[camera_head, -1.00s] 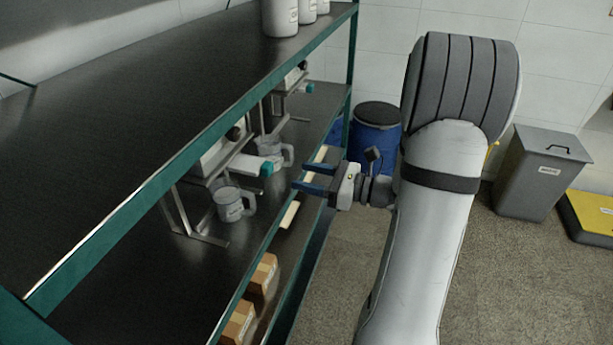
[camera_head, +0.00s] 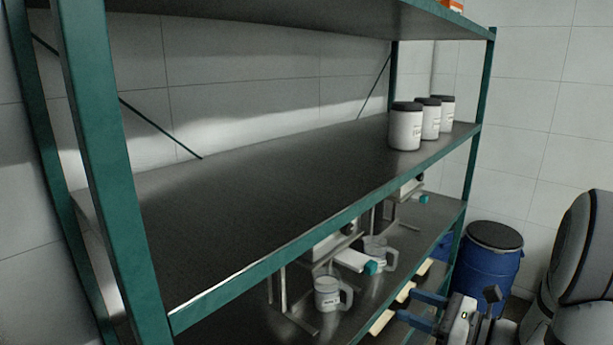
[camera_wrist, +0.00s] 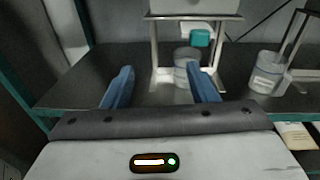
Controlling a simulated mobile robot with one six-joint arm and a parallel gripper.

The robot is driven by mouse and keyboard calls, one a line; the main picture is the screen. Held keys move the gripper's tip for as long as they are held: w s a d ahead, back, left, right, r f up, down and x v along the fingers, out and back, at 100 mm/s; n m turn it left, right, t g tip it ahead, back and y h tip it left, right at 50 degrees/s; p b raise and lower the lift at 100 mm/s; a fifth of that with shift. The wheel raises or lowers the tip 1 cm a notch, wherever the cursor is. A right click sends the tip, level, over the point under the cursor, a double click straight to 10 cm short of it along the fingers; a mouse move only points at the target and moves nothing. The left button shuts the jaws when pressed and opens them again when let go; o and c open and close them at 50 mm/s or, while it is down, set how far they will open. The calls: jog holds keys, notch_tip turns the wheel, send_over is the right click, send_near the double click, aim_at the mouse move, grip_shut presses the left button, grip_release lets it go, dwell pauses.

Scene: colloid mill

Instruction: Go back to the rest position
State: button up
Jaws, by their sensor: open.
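My gripper (camera_head: 422,309) is at the lower right of the head view, just outside the front edge of the lower shelf. Its two blue fingers point left toward the shelf. In the wrist view my gripper (camera_wrist: 160,88) shows its fingers spread apart with nothing between them. Beyond the fingers, a grey jug (camera_wrist: 187,72) stands under a metal stand on the shelf, apart from the fingers. A second jug (camera_wrist: 266,72) stands to the right. In the head view the nearer jug (camera_head: 327,294) and the farther jug (camera_head: 378,254) stand on the lower shelf.
A green-framed rack (camera_head: 290,255) fills the left and middle. White jars with black lids (camera_head: 405,130) stand on its middle shelf. A blue drum (camera_head: 490,265) stands on the floor beyond the rack. Mill stands with teal-tipped parts (camera_head: 345,256) sit on the lower shelf.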

jog(key=s+a+n+g+h, duration=0.4)
jog(key=s+a+n+g, duration=0.5)
jog(key=s+a+n, duration=0.25)
jog(key=s+d+r+n+t+h, duration=0.1)
jog(key=s+d+n+h, duration=0.3)
jog(key=n+h, duration=0.5)
jog(key=s+n+t, duration=0.1)
jog(key=n, duration=0.3)
jog(key=shift+s+d+r+h, duration=0.15)
jog(key=shift+s+r+h, duration=0.15)
jog(key=shift+h, duration=0.1)
jog(key=shift+n, duration=0.25)
jog(key=shift+c, duration=0.2)
dwell(0.8)
